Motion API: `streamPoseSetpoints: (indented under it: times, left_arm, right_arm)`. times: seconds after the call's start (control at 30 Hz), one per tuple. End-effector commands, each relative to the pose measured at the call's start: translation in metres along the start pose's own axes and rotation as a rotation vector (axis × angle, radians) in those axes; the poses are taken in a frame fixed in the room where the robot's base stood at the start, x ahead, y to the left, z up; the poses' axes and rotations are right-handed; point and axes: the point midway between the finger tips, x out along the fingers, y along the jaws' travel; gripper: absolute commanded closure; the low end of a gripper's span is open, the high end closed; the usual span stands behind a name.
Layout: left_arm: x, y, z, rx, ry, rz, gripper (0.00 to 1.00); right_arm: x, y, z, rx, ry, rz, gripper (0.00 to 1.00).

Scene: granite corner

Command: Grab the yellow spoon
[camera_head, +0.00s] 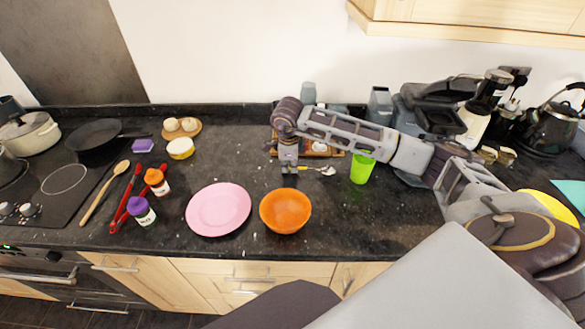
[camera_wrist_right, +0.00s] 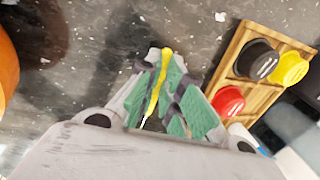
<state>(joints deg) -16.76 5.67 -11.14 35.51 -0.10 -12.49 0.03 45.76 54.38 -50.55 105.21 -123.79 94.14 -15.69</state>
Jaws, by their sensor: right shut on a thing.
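The yellow spoon (camera_wrist_right: 157,84) has a yellow handle, which lies between the green finger pads of my right gripper (camera_wrist_right: 165,72) in the wrist view. In the head view my right gripper (camera_head: 289,168) reaches down to the dark counter behind the orange bowl. It is shut on the spoon's handle. The spoon's pale bowl end (camera_head: 327,171) sticks out to the right of the fingers, low over the counter; I cannot tell whether it touches. My left gripper is not in view.
An orange bowl (camera_head: 285,222) and a pink plate (camera_head: 218,221) stand in front. A green cup (camera_head: 362,168) stands just right of the spoon. A wooden tray (camera_wrist_right: 237,62) with small colored cups lies behind. Bottles, red tongs and a wooden spoon are at left.

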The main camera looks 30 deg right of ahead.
Motion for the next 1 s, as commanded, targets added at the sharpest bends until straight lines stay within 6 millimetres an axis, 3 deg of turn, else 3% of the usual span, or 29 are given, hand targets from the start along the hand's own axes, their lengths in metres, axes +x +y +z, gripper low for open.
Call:
streamPoseSetpoints:
  times: [0.5,0.7,1.0]
  left_arm:
    - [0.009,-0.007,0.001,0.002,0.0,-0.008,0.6]
    - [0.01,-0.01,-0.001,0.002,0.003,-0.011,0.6]
    - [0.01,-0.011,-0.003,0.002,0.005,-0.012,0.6]
  right_arm:
    - [-0.071,-0.014,0.0,0.0,-0.001,-0.002,1.0]
    - [-0.085,-0.017,0.0,0.0,0.0,-0.001,1.0]
    - [-0.088,-0.017,0.0,-0.001,0.0,0.0,1.0]
